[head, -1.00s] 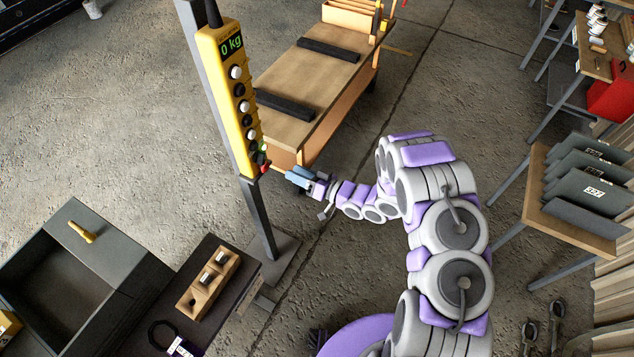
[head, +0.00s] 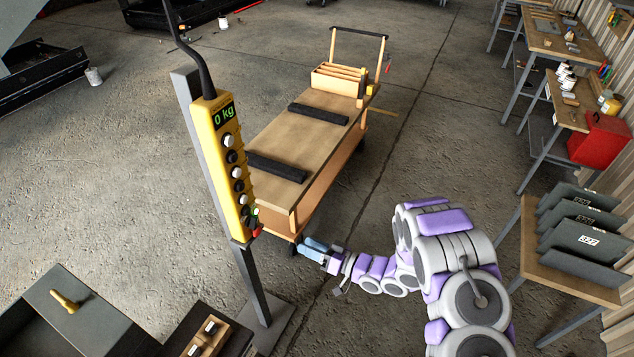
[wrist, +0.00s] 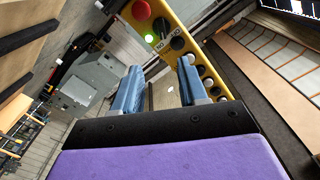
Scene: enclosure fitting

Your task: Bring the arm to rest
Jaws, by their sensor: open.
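My gripper (head: 312,246) is at the end of my purple and grey arm, just below and to the right of the yellow control pendant (head: 226,160) in the head view. In the wrist view its two blue fingers (wrist: 158,92) stand apart with nothing between them. The pendant (wrist: 190,45) shows beyond the fingertips, with a red button, a lit green button and a row of dark and white knobs. Its display reads 0 kg in the head view. I see no contact between fingers and pendant.
A grey post (head: 249,280) carries the pendant. A wooden cart (head: 270,135) with black strips stands behind my gripper. At right, a small table (head: 540,250) holds dark panels near a red box (head: 599,139). A dark bin (head: 75,325) is at lower left. Open floor lies between.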

